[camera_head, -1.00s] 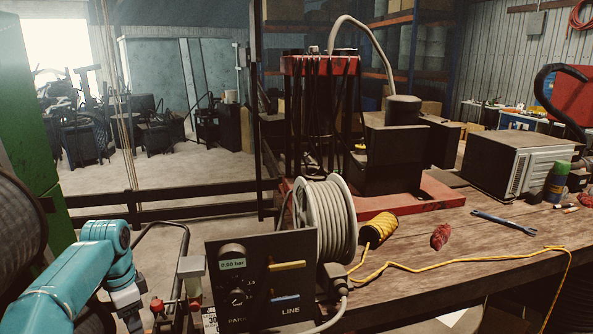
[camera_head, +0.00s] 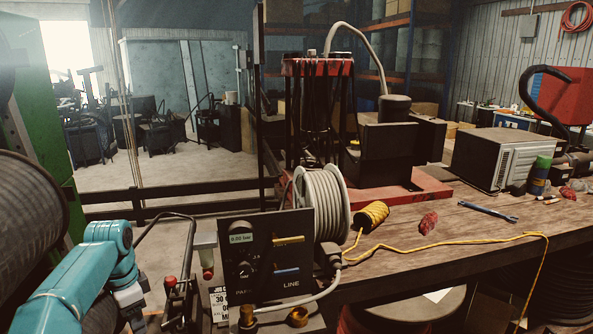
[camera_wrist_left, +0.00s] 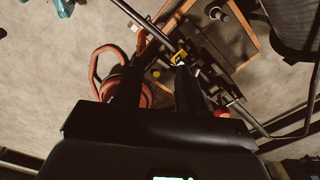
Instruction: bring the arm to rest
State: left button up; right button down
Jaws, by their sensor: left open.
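My left arm (camera_head: 85,275) is teal and comes in from the lower left of the head view. It bends down at the elbow, and its dark wrist end reaches the bottom edge, left of the black control panel (camera_head: 245,262). In the left wrist view my left gripper (camera_wrist_left: 158,88) shows as two dark fingers set apart, with nothing visible between them. It hangs above the floor and some metal framework. An orange-red hose loop (camera_wrist_left: 103,72) lies beyond the left finger. My right gripper is not in view.
The wooden bench (camera_head: 470,235) holds a red-based machine (camera_head: 395,200), a yellow rope spool (camera_head: 374,215) and a wrench (camera_head: 487,210). A large drum (camera_head: 30,230) stands close at left.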

pick_arm(q)
jog(key=s+d+f+n+h, duration=0.1)
jog(key=s+d+f+n, duration=0.15)
jog(key=d+f, duration=0.7)
jog(key=s+d+f+n+h, duration=0.1)
jog(key=s+d+f+h, duration=0.2)
jog(key=f, duration=1.2)
jog(key=s+d+f+n, duration=0.2)
jog(key=s+d, duration=0.1)
jog(key=s, duration=0.5)
jog(key=s+d+f+n, duration=0.2)
jog(key=s+d+n, duration=0.1)
jog(key=s, duration=0.5)
jog(key=s+d+f+n, duration=0.2)
jog(key=s+d, duration=0.2)
jog(key=s, duration=0.4)
jog(key=shift+s+d+f+n, duration=0.25)
jog(key=shift+f+n, duration=0.1)
jog(key=shift+s, duration=0.1)
